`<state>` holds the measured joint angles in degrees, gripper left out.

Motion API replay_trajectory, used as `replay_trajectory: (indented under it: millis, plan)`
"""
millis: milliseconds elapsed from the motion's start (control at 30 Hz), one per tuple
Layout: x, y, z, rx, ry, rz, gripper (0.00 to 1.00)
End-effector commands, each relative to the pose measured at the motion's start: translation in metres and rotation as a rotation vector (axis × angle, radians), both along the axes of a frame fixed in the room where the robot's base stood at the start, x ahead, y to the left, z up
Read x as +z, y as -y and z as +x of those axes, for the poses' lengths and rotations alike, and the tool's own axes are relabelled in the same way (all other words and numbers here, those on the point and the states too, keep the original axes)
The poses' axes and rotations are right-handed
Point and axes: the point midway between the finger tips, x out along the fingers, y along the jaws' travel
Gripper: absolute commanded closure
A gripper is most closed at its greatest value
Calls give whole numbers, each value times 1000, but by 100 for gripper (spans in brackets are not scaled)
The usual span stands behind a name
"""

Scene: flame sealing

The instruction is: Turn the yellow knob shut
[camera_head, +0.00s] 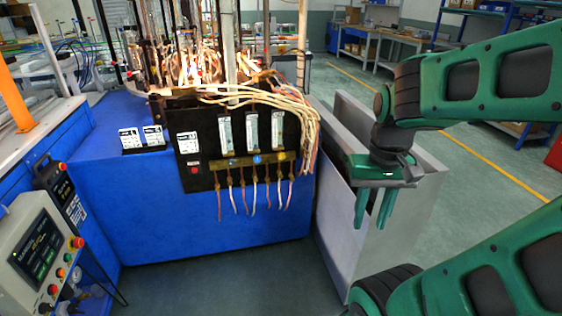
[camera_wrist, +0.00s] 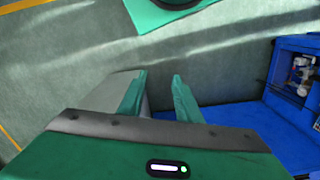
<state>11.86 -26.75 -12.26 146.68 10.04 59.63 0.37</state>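A black panel (camera_head: 205,150) with three white flow meters hangs on the front of the blue machine. Small knobs sit in a row below the meters. The yellow knob (camera_head: 281,156) appears to be the right one, and a blue knob (camera_head: 257,159) is beside it at the middle. They are small, so their turn position cannot be told. My gripper (camera_head: 373,218) is to the right of the panel, apart from it, with its green fingers pointing down. In the wrist view my gripper (camera_wrist: 158,80) is open and empty. The yellow knob cannot be made out in the wrist view.
A grey metal cabinet (camera_head: 345,240) stands right of the panel, beneath and behind my gripper. Pale hoses (camera_head: 300,105) loop around the panel's right side, and several thin tubes hang below the knobs. A control box (camera_head: 40,250) is at the left. Floor is clear at the right.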

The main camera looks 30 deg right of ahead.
Motion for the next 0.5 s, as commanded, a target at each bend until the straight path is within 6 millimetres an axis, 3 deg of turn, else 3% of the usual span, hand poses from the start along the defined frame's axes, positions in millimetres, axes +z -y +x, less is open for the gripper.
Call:
replay_trajectory:
  millis: [67, 100, 133, 267, 367, 500]
  plan:
    - [0, 0, 0, 0, 0, 0, 66]
    - [0, 0, 0, 0, 1, -1, 57]
    - [2, 0, -5, 2, 8, -1, 54]
    - [1, 7, 6, 10, 40, -22, 54]
    - [-6, 20, 38, 29, 87, -62, 54]
    - [-21, 43, 103, 71, 194, -137, 54]
